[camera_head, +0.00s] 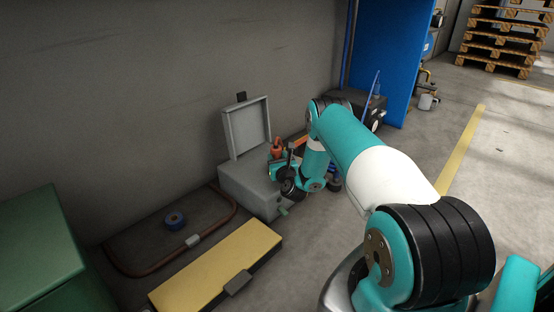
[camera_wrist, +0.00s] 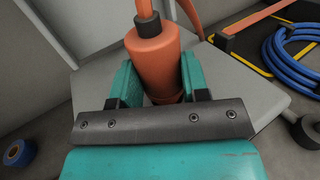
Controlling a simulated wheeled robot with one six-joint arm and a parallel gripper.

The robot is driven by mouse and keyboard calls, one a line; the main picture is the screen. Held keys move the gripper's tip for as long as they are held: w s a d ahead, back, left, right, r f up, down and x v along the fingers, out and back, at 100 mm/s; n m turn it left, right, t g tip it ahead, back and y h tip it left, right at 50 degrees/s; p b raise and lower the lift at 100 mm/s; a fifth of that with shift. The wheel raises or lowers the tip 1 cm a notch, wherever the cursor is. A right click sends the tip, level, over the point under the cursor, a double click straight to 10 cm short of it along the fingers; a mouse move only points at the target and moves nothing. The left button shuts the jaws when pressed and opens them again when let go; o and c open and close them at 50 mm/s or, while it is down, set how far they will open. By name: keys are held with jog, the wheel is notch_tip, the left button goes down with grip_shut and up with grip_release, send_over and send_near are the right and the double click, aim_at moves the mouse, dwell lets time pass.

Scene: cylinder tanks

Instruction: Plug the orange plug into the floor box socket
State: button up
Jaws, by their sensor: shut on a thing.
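The orange plug (camera_wrist: 154,60) stands between the two teal fingers of my gripper (camera_wrist: 160,85) in the wrist view, with an orange cable leading off its black-collared end. My gripper is shut on it. In the head view the plug (camera_head: 277,147) shows as a small orange shape over the grey floor box (camera_head: 250,197), whose lid (camera_head: 247,127) stands open against the wall side. My gripper (camera_head: 276,164) is at the right part of the box top. The plug's lower end and the socket are hidden, so I cannot tell whether they touch.
A yellow case (camera_head: 215,268) lies in front of the box. A blue coiled hose (camera_wrist: 292,55) lies right of the box. Open floor extends right.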

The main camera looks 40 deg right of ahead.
jog(key=shift+f+b, duration=0.55)
jog(key=shift+f, duration=0.25)
jog(key=o, duration=1.1)
jog(key=shift+c, duration=0.2)
